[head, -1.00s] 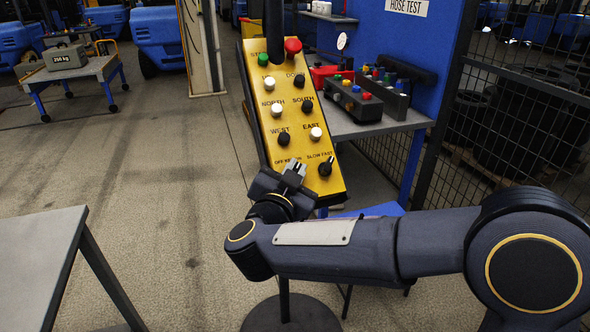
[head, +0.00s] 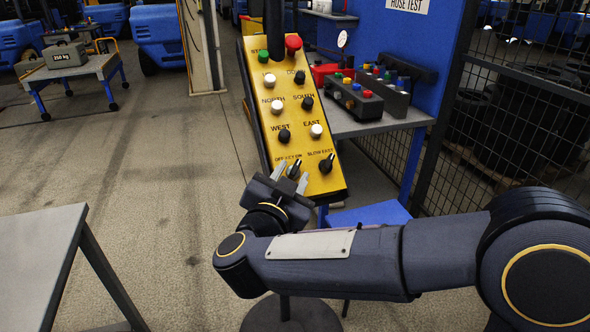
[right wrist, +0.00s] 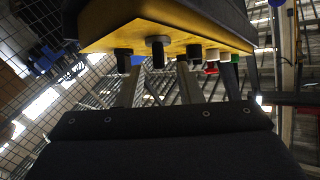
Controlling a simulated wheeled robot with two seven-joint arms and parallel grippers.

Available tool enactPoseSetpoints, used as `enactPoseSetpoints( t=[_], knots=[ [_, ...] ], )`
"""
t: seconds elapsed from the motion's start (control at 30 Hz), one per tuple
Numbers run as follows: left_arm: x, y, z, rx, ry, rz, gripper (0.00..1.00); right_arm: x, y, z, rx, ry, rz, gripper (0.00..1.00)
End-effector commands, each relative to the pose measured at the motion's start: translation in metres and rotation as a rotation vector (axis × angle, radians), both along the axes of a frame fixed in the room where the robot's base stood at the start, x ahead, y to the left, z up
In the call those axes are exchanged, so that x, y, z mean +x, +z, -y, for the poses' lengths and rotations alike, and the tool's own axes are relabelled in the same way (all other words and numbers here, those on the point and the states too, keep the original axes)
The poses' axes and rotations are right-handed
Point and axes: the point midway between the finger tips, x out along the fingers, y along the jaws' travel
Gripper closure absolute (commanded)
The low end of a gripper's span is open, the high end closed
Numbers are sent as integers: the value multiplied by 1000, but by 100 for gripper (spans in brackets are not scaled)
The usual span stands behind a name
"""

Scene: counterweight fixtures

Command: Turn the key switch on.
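The yellow control pendant (head: 305,115) hangs tilted, its buttons facing me. Near its lower end is the key switch (head: 294,169), under the label "OFF KEY ON". My right gripper (head: 291,173) is open at the lower left of the panel, its two pale fingers apart with the key switch showing between them. In the right wrist view, the key switch (right wrist: 158,50) is a black piece with a silvery collar, lying between and beyond the fingertips (right wrist: 160,66). I see no contact; the exact gap is unclear. My left gripper is not in view.
The black SLOW/FAST knob (head: 326,163) sits close right of the key switch; the WEST button (head: 284,136) is above it. A grey bench (head: 375,127) with button boxes stands behind right. A grey table (head: 35,255) is at lower left. Floor between is clear.

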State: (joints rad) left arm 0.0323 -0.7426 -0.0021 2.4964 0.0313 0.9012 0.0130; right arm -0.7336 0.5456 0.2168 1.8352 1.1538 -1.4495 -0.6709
Motion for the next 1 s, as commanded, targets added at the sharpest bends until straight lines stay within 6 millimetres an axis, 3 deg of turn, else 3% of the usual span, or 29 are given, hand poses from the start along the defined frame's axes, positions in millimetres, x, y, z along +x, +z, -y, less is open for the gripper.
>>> enactPoseSetpoints(
  t=[0.1,0.3,0.67,0.83,1.0],
  knots=[
    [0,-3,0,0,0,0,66,-21,0,-7,0,4,2,67],
    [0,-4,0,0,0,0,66,-40,0,-12,0,1,2,67],
    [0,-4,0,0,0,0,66,-42,1,-11,2,1,2,67],
    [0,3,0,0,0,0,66,-25,23,5,64,103,28,67],
    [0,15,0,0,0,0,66,-11,58,43,143,352,42,67]
  ],
)
